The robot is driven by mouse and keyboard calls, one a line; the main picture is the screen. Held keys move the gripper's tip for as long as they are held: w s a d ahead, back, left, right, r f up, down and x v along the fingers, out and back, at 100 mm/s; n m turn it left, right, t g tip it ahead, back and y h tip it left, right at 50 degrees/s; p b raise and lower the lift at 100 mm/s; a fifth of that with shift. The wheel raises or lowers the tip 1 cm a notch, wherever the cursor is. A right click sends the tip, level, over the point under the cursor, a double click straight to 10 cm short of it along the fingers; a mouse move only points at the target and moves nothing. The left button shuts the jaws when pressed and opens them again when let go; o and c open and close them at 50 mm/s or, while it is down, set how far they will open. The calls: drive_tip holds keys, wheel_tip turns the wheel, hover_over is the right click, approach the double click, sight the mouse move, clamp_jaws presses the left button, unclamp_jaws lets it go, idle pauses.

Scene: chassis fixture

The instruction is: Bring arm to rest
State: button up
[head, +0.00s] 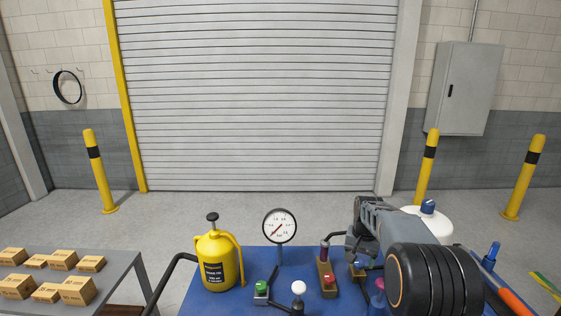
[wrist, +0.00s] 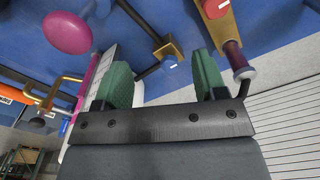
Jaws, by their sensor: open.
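My gripper (wrist: 163,82) is open, with its two green finger pads apart and nothing between them in the wrist view. In the head view my gripper (head: 358,232) is at the end of my arm, above the right half of the blue bench (head: 215,303), close to the lever with a dark red handle (head: 325,250). That lever (wrist: 236,58) also shows right of the fingers in the wrist view. My arm hides part of the bench's right side.
A yellow pump can (head: 217,262), a dial gauge (head: 279,226), a green button (head: 261,287) and a white knob (head: 298,288) stand left of my arm. A pink knob (wrist: 68,32) lies left in the wrist view. A white round container (head: 432,222) is behind my arm.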

drive_tip(key=s+a+r+n+t, duration=0.1)
drive_tip(key=s+a+r, duration=0.1)
drive_tip(key=s, duration=0.7)
drive_tip(key=s+a+r+n+t, duration=0.1)
drive_tip(key=s+a+r+n, duration=0.1)
drive_tip(key=s, duration=0.7)
drive_tip(key=s+a+r+n+t, duration=0.2)
drive_tip(key=s+a, duration=0.1)
drive_tip(key=s, duration=0.6)
drive_tip(key=shift+a+r, duration=0.25)
drive_tip(key=shift+r, duration=0.1)
